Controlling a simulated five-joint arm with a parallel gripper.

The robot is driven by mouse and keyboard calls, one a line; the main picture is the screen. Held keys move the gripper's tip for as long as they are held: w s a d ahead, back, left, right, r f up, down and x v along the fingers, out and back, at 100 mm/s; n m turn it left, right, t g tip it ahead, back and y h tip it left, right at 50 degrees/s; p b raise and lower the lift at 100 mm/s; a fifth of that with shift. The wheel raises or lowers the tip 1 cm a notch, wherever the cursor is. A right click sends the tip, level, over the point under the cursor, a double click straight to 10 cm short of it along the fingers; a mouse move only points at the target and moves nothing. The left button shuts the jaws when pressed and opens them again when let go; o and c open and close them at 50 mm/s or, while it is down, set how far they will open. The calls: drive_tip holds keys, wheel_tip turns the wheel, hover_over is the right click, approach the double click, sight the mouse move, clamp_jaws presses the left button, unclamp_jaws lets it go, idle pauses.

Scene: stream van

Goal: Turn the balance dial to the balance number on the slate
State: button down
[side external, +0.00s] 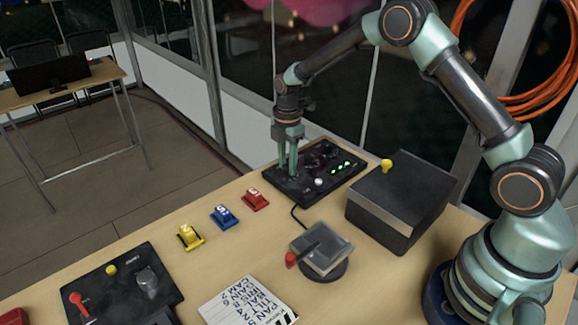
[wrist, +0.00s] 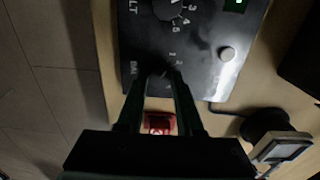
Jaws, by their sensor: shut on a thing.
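The black control panel (side external: 335,182) lies at the back of the table. My gripper (side external: 288,172) points down over its near left part. In the wrist view my gripper (wrist: 165,78) is shut on the balance dial, beside lettering that looks like "BAL". The fingers hide most of this dial and its pointer; small numbers show just above it. Another dial (wrist: 168,8) with a number scale sits further up the panel, clear of the fingers. The slate (side external: 246,302), a white card with handwritten lines, lies at the front; I cannot read its balance number surely.
A black box (side external: 400,208) with a yellow knob stands right of the panel. Yellow (side external: 190,237), blue (side external: 223,216) and red (side external: 256,199) blocks line the table's left side. A lever unit (side external: 320,252) and another black panel (side external: 118,290) are nearer the front.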

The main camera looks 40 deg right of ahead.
drive_tip(key=shift+m, duration=0.3)
drive_tip(key=m, duration=0.8)
drive_tip(key=shift+r, duration=0.1)
drive_tip(key=m, duration=0.4)
drive_tip(key=shift+m, duration=2.6)
drive_tip(key=c, duration=0.5)
unclamp_jaws()
drive_tip(key=shift+c, duration=0.2)
